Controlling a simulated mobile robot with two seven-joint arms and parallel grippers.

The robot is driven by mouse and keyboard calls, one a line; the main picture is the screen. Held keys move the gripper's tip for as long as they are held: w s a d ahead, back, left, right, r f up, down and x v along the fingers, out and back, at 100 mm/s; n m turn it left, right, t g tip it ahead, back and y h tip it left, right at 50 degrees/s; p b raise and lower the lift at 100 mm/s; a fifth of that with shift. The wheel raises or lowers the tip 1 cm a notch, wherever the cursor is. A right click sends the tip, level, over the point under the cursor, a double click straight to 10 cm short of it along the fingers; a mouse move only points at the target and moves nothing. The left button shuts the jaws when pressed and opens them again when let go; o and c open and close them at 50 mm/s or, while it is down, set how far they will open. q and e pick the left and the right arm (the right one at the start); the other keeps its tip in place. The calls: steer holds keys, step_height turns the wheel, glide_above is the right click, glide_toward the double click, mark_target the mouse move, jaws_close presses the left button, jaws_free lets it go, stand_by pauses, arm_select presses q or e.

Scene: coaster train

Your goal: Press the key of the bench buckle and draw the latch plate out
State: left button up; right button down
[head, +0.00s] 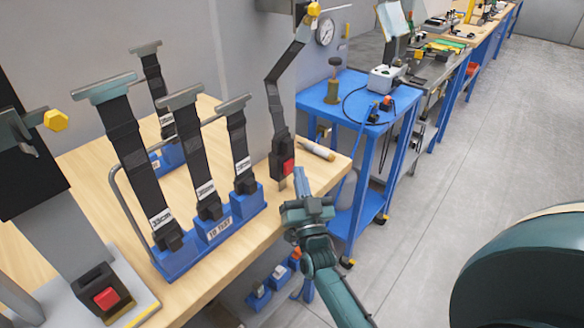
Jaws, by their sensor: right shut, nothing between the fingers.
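A black buckle with a red key (105,298) stands on a grey plate with a yellow edge at the lower left of the bench. A broad grey piece runs down to it from a black panel; I cannot tell whether a latch plate sits inside. A second black buckle with a red key (287,167) hangs on a black strap near the bench's right corner, with a small metal tip below it. My right gripper (302,174) is shut and empty, pointing up just right of this hanging buckle, apparently apart from it. My left gripper is not in view.
A blue rack (181,262) marked "TO TEST" holds several black straps with metal T-tops on the wooden bench (246,248). A yellow-and-white marker-like tool (317,150) lies at the bench's right end.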

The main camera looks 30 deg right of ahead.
steer(key=shift+w+a+r, duration=0.35)
steer(key=shift+a, duration=0.05)
stand_by(0.8)
steer(key=shift+s, duration=0.1)
steer(key=shift+f, duration=0.15)
stand_by(0.3)
steer(key=shift+s+d+f+p, duration=0.1)
steer(key=shift+s+d+p, duration=0.25)
steer(key=shift+s+p, duration=0.35)
steer(key=s, duration=0.1)
steer(key=s+d, duration=0.1)
steer(key=s+p, duration=0.1)
steer(key=shift+d, duration=0.3)
steer(key=shift+s+f, duration=0.1)
